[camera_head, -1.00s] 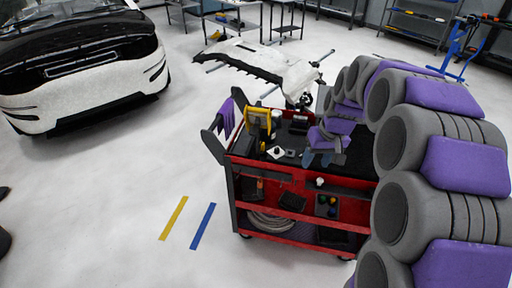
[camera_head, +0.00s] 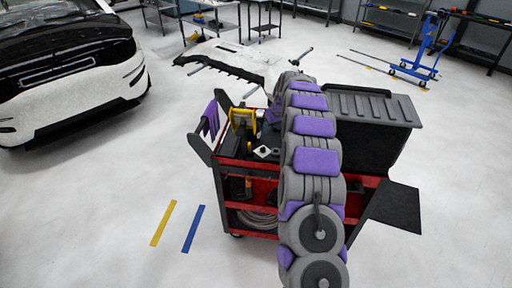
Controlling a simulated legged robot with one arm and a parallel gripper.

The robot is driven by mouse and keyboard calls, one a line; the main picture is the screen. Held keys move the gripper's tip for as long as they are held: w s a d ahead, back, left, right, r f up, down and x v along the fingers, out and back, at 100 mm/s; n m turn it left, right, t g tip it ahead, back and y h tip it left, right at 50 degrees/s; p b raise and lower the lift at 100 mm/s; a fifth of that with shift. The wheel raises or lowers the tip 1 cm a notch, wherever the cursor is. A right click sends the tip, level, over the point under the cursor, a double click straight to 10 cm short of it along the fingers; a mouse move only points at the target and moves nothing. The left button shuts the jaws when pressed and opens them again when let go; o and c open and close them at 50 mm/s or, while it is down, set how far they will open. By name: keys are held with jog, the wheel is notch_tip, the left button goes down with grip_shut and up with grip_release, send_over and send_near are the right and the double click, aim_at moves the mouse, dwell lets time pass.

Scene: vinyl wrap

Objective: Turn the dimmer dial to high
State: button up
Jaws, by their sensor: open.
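A small pale square plate with a dark knob (camera_head: 264,152), which looks like the dimmer dial, sits on the top of the red and black tool cart (camera_head: 262,182). The knob's setting is too small to read. My arm rises from the bottom and bends over the cart. My gripper (camera_head: 271,119) shows only in part beside the upper arm, above and slightly right of the dial and apart from it. It is open and holds nothing that I can see. Its fingertips are hard to make out.
A yellow work lamp (camera_head: 240,122) stands left of the dial on the cart. Purple gloves (camera_head: 210,119) hang at the cart's left handle. Floor is clear at left, with yellow and blue tape (camera_head: 194,229).

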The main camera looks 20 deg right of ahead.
aim_at(263, 148)
jog(key=b+x, duration=0.3)
jog(key=x, duration=1.4)
jog(key=shift+f+b, duration=0.25)
jog(key=shift+b, duration=0.1)
grip_shut()
